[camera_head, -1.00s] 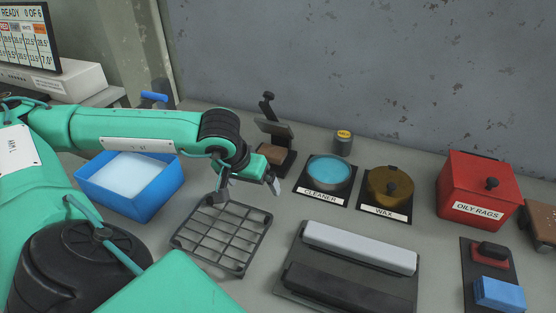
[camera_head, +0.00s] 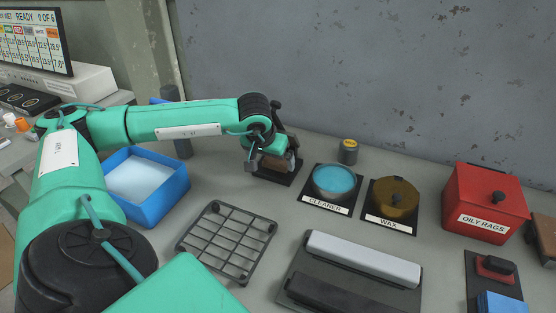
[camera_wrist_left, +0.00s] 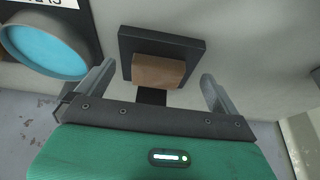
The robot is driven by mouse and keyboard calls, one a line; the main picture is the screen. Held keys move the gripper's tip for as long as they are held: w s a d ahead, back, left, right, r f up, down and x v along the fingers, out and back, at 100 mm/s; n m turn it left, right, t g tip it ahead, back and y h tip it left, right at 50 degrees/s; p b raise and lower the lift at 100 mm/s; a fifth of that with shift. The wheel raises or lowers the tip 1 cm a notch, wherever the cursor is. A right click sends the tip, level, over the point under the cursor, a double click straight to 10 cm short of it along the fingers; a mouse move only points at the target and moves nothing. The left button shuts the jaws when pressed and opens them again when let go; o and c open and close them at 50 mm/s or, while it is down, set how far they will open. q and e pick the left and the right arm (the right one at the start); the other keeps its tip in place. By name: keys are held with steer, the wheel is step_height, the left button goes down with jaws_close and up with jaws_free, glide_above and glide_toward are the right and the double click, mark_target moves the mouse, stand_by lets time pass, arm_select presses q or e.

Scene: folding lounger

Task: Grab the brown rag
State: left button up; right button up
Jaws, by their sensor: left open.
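The brown rag (camera_wrist_left: 158,73) shows in the left wrist view as a folded brown block on a black stand (camera_wrist_left: 190,46). In the head view the stand (camera_head: 288,178) is at the middle back, and the rag there is largely hidden behind my left gripper. My left gripper (camera_head: 272,164) is open at the stand, pointing down. In the left wrist view the open fingers (camera_wrist_left: 156,76) lie on either side of the rag, with a visible gap on both sides. I cannot tell how far the fingertips are from it in depth. My right gripper is out of view.
A cleaner dish (camera_head: 333,181) and a wax tin (camera_head: 393,200) stand right of the black stand. A blue tub (camera_head: 166,200) is left, and a black grid rack (camera_head: 228,241) is in front. A red oily rags bin (camera_head: 486,201) is farther right, and the wall is close behind.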

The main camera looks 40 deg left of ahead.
mark_target(274, 164)
arm_select(q)
steer(key=shift+w+x, duration=0.15)
steer(key=shift+x, duration=0.7)
steer(key=shift+w+x, duration=0.15)
steer(key=shift+x, duration=0.65)
steer(key=shift+a+r, duration=0.1)
steer(key=c, duration=1.1)
steer(key=shift+c, duration=0.2)
